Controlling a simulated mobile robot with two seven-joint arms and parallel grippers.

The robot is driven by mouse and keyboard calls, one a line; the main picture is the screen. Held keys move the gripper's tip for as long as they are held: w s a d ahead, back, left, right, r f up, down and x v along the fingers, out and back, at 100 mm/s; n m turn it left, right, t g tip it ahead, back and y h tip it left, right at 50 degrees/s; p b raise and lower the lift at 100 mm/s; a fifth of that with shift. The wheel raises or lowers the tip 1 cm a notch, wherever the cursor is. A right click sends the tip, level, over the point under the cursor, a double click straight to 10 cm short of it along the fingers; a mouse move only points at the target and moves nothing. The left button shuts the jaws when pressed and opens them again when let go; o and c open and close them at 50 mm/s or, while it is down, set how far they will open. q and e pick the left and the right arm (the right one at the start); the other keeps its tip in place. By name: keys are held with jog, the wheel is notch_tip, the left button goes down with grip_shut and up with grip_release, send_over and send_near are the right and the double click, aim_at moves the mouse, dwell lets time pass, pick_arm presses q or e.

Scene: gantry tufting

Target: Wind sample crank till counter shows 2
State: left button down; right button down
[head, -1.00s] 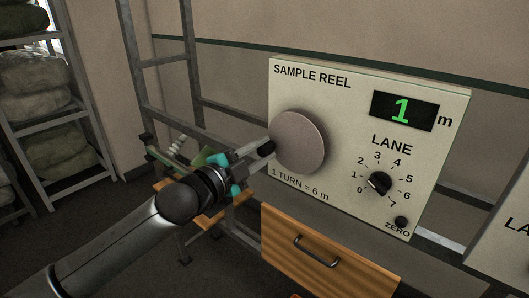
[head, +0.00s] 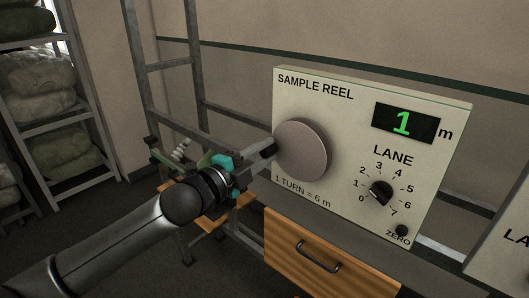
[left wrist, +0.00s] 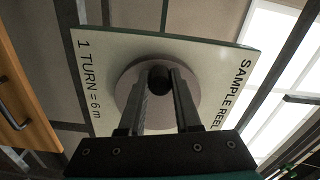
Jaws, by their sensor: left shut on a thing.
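The sample reel panel (head: 340,185) is a cream board with a round grey-brown crank disc (head: 303,149) on its left side. The counter (head: 405,123) shows a green 1 with "m" beside it. My left gripper (head: 268,149) is at the left edge of the disc. In the left wrist view, my left gripper (left wrist: 159,92) is shut on the dark round crank knob (left wrist: 159,79), in front of the disc (left wrist: 190,90). The knob is mostly hidden in the head view. My right gripper is not in view.
A lane dial (head: 381,193) and a black zero button (head: 402,231) are on the panel's right side. A wooden drawer (head: 330,262) is below. A metal frame (head: 150,80) and shelves with bundles (head: 50,85) stand at left.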

pick_arm(q)
jog(key=c, duration=0.6)
grip_release()
jog(key=shift+s+a, duration=0.1)
jog(key=shift+s, duration=0.05)
jog(key=b+v, duration=0.4)
jog(key=v, duration=1.1)
